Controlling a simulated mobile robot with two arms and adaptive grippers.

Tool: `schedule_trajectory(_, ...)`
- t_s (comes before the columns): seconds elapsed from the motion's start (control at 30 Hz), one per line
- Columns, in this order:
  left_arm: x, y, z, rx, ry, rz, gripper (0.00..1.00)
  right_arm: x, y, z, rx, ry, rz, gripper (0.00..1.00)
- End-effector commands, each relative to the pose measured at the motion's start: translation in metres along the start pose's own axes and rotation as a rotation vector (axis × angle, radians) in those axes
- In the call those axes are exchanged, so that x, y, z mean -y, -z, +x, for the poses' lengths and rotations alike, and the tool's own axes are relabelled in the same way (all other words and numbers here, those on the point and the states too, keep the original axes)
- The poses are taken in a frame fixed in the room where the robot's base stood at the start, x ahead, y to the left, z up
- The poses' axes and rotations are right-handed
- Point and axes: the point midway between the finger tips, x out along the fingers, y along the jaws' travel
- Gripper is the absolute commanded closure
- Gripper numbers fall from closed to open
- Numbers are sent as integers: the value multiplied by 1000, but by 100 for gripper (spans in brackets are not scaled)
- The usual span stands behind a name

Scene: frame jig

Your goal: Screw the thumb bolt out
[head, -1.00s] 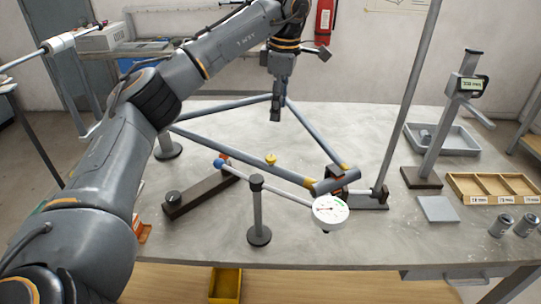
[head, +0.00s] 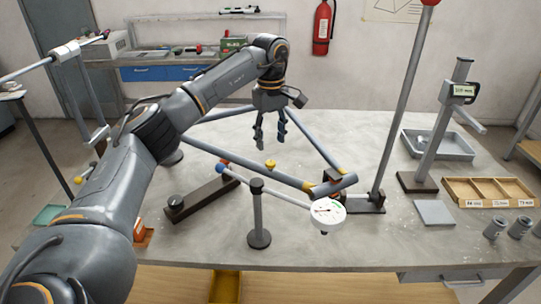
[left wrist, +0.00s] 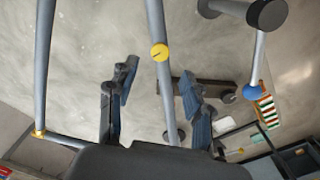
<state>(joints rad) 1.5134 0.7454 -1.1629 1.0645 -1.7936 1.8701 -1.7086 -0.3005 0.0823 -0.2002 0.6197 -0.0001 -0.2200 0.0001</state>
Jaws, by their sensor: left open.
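The yellow thumb bolt (head: 270,164) stands upright on the lower tube of the grey frame (head: 240,160). In the left wrist view the bolt shows as a round yellow head (left wrist: 159,52) with a dark slot-like mark, on the tube. My left gripper (head: 269,141) is open and empty, pointing down above and a little behind the bolt. In the left wrist view its two blue-padded fingers (left wrist: 157,82) lie on either side of the tube, apart from the bolt. My right gripper does not show.
A dial gauge (head: 327,211), a short dark post (head: 258,215) and a tall slanted rod (head: 402,100) stand close to the frame. A dark bar (head: 203,195) lies at left. A height gauge (head: 437,130) and wooden tray (head: 488,191) are at right.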

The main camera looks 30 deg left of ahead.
Motion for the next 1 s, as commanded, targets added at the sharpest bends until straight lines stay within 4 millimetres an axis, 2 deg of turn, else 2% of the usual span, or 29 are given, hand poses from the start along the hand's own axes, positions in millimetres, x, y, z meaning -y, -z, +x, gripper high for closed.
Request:
schedule_trajectory(0.1,1,0,24,2,4,-1,50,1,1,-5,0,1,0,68)
schedule_trajectory(0.3,1,0,53,0,2,-1,50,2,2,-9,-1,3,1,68)
schedule_trajectory(0.5,1,0,64,-1,1,-1,50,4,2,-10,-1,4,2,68)
schedule_trajectory(0.73,0,0,65,-1,0,-1,50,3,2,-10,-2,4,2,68)
schedule_trajectory(0.77,0,0,65,-1,0,-2,52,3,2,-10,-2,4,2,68)
schedule_trajectory(1.0,0,0,65,-1,0,-1,100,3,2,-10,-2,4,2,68)
